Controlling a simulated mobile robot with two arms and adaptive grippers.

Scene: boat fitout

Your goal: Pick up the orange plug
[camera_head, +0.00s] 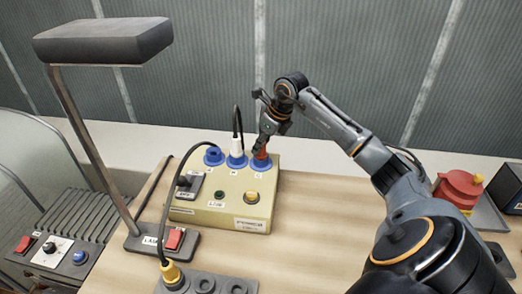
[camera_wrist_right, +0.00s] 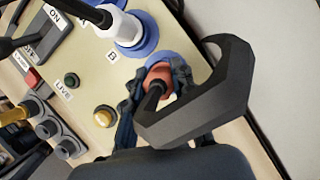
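The orange plug (camera_head: 261,158) stands in the right-hand blue socket of the beige box (camera_head: 213,203), with a dark cable at its top. It also shows in the wrist view (camera_wrist_right: 158,76). My right gripper (camera_head: 264,144) reaches down over it from above. In the wrist view its two dark fingers lie close against both sides of the plug, shut on it. The dark hook-shaped part in front hides some of the plug. The plug sits at the blue ring of its socket. My left gripper is not in view.
A white plug (camera_head: 236,148) stands in the middle socket, close to the gripper; the left socket (camera_head: 214,157) is empty. A yellow plug (camera_head: 171,273) is in a grey strip at the front. A lamp (camera_head: 104,41) stands left, a red object (camera_head: 459,188) right.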

